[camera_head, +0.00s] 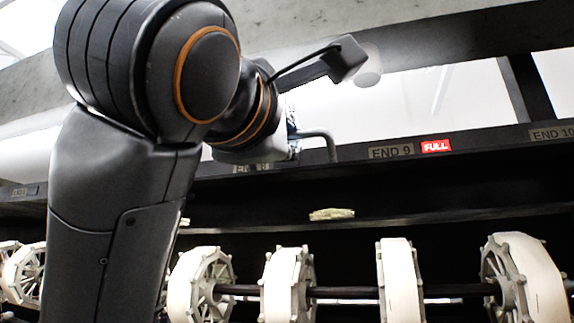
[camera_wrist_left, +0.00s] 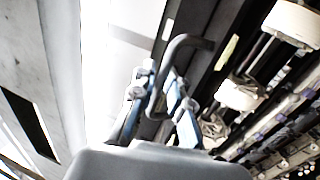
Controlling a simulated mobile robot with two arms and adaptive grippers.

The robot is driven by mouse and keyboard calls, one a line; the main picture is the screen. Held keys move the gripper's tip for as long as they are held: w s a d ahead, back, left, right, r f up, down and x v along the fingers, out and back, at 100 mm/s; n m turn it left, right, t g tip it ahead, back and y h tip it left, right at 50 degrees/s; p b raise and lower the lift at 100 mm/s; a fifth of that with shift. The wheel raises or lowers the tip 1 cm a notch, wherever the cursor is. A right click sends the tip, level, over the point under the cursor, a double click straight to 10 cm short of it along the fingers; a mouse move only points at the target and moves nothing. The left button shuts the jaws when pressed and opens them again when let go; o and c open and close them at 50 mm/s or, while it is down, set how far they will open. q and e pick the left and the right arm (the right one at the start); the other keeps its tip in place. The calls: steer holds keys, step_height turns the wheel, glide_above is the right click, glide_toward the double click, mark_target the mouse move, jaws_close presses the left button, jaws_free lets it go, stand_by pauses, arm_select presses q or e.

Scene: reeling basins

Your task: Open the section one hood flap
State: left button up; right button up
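A dark bent bar handle (camera_head: 325,143) sticks out from the dark hood edge, just right of my left wrist in the head view. It also shows in the left wrist view (camera_wrist_left: 185,42), its lower part between my fingers. My left gripper (camera_wrist_left: 160,88) is open, one finger on each side of the bar; contact is not clear. In the head view the wrist hides most of this gripper. The pale hood panel (camera_head: 400,98) above the edge looks like the flap, and it appears closed. My right gripper is not in view.
The dark beam bears an "END 9" label (camera_head: 391,152) and a red "FULL" tag (camera_head: 436,146). Several white reels (camera_head: 396,282) sit on a shaft below. A small pale object (camera_head: 331,214) lies on the ledge. My left arm covers the left part of the head view.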

arm_select(q)
steer(key=shift+o, duration=0.2)
steer(key=shift+s, duration=0.15)
steer(key=shift+f, duration=0.1)
steer(key=b+v, duration=0.9)
steer(key=v, duration=0.5)
